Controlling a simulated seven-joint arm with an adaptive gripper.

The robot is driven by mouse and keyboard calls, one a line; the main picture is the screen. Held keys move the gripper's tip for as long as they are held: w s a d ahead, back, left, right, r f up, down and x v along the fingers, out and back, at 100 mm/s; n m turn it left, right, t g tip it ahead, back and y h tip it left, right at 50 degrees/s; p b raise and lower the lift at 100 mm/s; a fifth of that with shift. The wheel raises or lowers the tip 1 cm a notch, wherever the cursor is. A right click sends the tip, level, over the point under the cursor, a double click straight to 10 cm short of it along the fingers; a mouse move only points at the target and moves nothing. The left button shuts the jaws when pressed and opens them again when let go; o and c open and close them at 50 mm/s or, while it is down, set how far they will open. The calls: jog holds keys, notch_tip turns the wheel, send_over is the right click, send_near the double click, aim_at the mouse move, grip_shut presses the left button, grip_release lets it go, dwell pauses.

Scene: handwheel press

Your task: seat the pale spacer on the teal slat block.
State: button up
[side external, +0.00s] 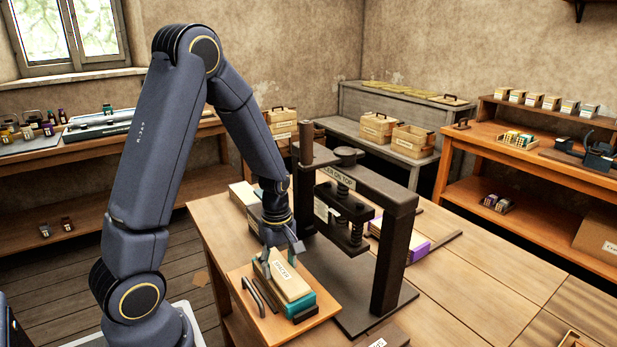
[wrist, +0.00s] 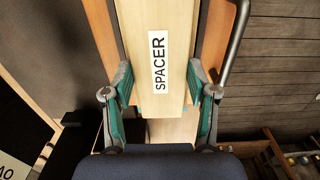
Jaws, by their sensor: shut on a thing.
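The pale spacer (side external: 290,284) is a wooden block with a SPACER label, and it also shows in the wrist view (wrist: 178,25). My gripper (side external: 282,252) is shut on it from above; in the wrist view its teal-padded fingers (wrist: 159,84) press on both long sides. The teal slat block (side external: 300,306) lies directly under the spacer, showing along its lower right side. The two look very close, but I cannot tell whether they touch.
The stack is over a wooden tray (side external: 250,312) with a dark bar handle (side external: 252,294) at the table's front left. The dark handwheel press (side external: 395,250) stands close on the right, with a lettered plate on its beam. The table's right side (side external: 490,270) is largely clear.

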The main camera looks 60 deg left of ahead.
jog(key=shift+f, duration=0.1)
jog(key=o, duration=1.3)
notch_tip(320, 180, up, 17)
jog(key=d+m+t, duration=0.1)
jog(key=d+t, duration=0.1)
jog(key=d, duration=0.1)
jog(key=s+d+r+m+t, duration=0.3)
jog(key=s+d+r+m, duration=0.2)
jog(key=m, duration=1.2)
jog(key=s+d, duration=0.3)
jog(key=s, duration=0.1)
jog(key=shift+t, duration=0.3)
